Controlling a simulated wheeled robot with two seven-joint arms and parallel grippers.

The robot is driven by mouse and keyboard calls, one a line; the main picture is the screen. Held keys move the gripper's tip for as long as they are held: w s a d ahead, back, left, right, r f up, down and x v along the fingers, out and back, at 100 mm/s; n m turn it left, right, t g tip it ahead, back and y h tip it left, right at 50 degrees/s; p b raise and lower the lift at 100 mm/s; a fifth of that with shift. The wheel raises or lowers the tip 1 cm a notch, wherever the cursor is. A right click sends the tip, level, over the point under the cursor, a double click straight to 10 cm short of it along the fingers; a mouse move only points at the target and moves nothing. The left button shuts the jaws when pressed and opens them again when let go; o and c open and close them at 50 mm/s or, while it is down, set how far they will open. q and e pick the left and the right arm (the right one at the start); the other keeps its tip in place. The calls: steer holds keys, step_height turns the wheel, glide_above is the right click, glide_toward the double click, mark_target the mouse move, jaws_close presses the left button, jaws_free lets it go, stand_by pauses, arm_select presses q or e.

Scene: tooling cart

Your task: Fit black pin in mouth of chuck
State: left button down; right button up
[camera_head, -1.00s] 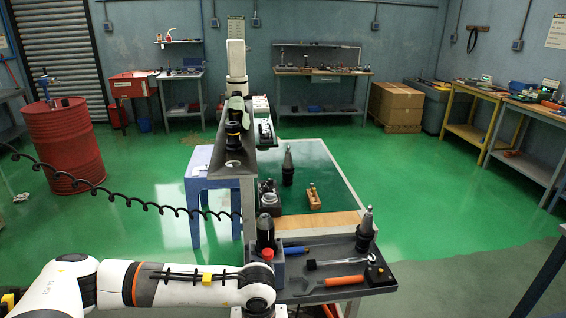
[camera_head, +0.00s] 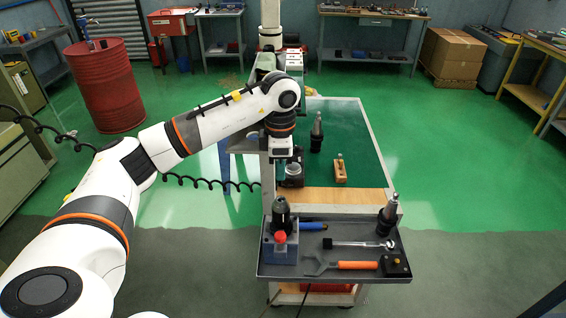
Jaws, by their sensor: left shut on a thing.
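My left gripper (camera_head: 281,172) points down above the left edge of the workbench, behind the front tray. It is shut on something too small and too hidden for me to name. A dark, tapered chuck-like piece (camera_head: 281,213) stands upright in a blue-grey block on the left of the tray, nearer to me than the gripper and apart from it. Its mouth cannot be made out. I cannot pick out the black pin with certainty. My right gripper is not in view.
The grey tray (camera_head: 330,270) also holds a blue-handled tool (camera_head: 312,226), a wrench with an orange handle (camera_head: 357,265) and a tapered tool holder (camera_head: 388,212). Another holder (camera_head: 317,132) and a wooden block (camera_head: 340,173) stand on the green-topped bench.

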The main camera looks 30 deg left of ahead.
mark_target(281, 185)
arm_select(q)
steer(key=shift+s+f, duration=0.15)
steer(key=shift+f, duration=0.35)
steer(key=shift+f+b, duration=0.3)
steer(key=shift+b, duration=0.1)
steer(key=shift+f+b, duration=0.5)
steer(key=shift+f, duration=0.65)
steer(key=shift+d, duration=0.1)
steer(key=shift+f+b, duration=0.45)
steer(key=shift+b, duration=0.1)
steer(key=shift+f+b, duration=0.7)
steer(key=shift+f, duration=0.2)
